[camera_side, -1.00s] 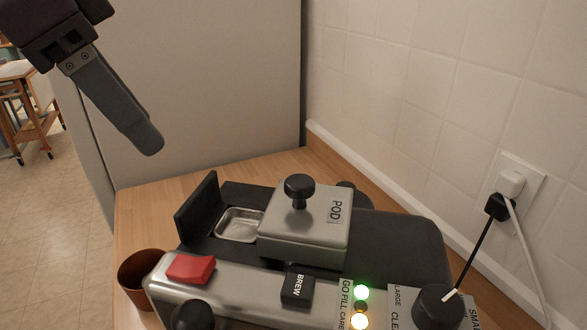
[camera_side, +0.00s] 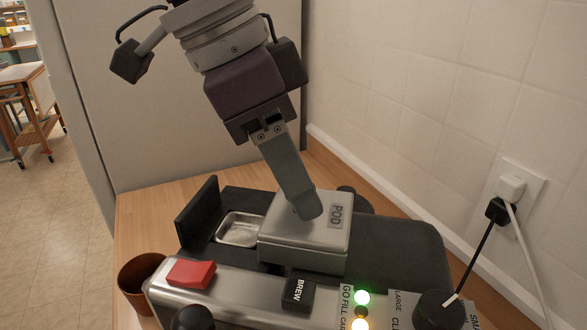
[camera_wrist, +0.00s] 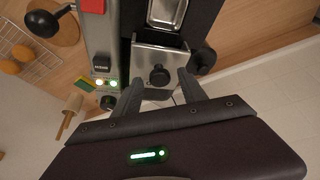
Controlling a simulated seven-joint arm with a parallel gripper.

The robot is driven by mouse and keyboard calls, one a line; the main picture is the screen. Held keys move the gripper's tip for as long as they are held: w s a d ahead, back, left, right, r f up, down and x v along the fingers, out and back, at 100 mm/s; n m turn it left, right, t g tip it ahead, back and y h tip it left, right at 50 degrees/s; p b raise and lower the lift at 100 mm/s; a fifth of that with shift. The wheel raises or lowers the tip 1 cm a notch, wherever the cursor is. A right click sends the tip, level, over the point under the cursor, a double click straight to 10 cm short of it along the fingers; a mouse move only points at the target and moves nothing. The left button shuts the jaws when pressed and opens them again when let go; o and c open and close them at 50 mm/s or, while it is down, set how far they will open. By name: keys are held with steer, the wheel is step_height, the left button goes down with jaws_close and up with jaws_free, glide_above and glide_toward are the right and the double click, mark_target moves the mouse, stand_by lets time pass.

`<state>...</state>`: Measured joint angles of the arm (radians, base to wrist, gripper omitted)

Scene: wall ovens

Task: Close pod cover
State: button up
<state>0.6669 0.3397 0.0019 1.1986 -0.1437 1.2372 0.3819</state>
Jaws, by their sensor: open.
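The coffee machine (camera_side: 400,240) lies on a wooden counter. Its pod cover (camera_side: 325,240) is a silver box lid marked POD, sitting to the right of an exposed metal pod tray (camera_side: 240,230). My gripper (camera_side: 307,212) is low over the cover, and its near finger hides the cover's black knob in the side view. In the wrist view the knob (camera_wrist: 160,75) on the cover (camera_wrist: 145,57) shows in the space between my two open fingers. I cannot tell whether either finger touches it. The tray (camera_wrist: 168,12) shows at the top there.
A black upright plate (camera_side: 198,212) stands left of the tray. A red switch (camera_side: 191,272), BREW button (camera_side: 298,290), lit lamps (camera_side: 361,298) and a dial (camera_side: 440,308) line the front. A brown cup (camera_side: 136,278) is at left. A wall plug (camera_side: 510,187) and cords are at right.

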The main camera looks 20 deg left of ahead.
jaws_close()
stand_by(1.3)
